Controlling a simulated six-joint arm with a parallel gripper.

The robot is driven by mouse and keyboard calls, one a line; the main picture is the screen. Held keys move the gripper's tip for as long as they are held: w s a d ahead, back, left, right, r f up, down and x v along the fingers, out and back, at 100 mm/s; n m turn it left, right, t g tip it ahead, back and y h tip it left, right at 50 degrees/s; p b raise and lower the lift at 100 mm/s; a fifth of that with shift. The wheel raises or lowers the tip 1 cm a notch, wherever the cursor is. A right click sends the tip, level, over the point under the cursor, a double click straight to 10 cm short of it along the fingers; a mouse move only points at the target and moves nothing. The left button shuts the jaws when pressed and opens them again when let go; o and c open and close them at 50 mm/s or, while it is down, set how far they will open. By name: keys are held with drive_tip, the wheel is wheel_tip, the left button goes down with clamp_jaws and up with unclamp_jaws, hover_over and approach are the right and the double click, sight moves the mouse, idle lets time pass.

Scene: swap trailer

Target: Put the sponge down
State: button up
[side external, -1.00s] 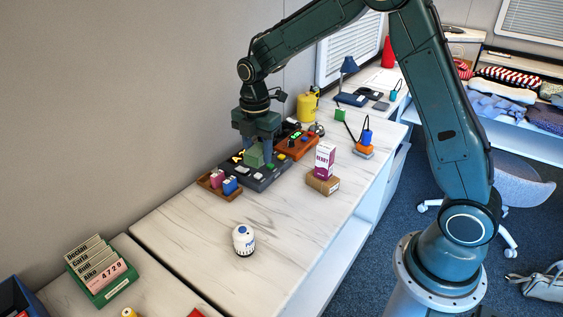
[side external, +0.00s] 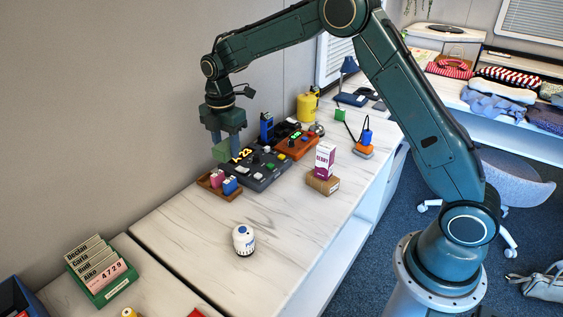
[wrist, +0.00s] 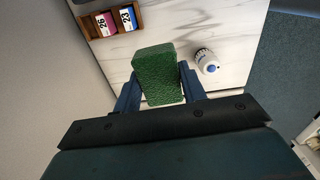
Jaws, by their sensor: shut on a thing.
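My gripper (side external: 228,150) is shut on a green sponge (side external: 221,151).
The dark button panel (side external: 262,172) carries a lit display. A wooden tray (side external: 210,186) with pink and blue tags stands in front of it. A white canister (side external: 244,240) stands nearer. The front worktop is mostly clear.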

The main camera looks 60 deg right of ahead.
hover_over(208, 212)
drive_tip(key=shift+m, duration=0.3)
drive_tip(key=shift+f, duration=0.1)
wheel_tip(208, 212, down, 20)
drive_tip(key=shift+r, duration=0.1)
idle(1.1)
drive_tip(key=o, duration=0.9)
drive_tip(key=shift+f, duration=0.2)
drive_tip(key=shift+o, duration=0.2)
drive_tip(key=shift+r, duration=0.2)
wheel_tip(208, 212, up, 12)
idle(0.5)
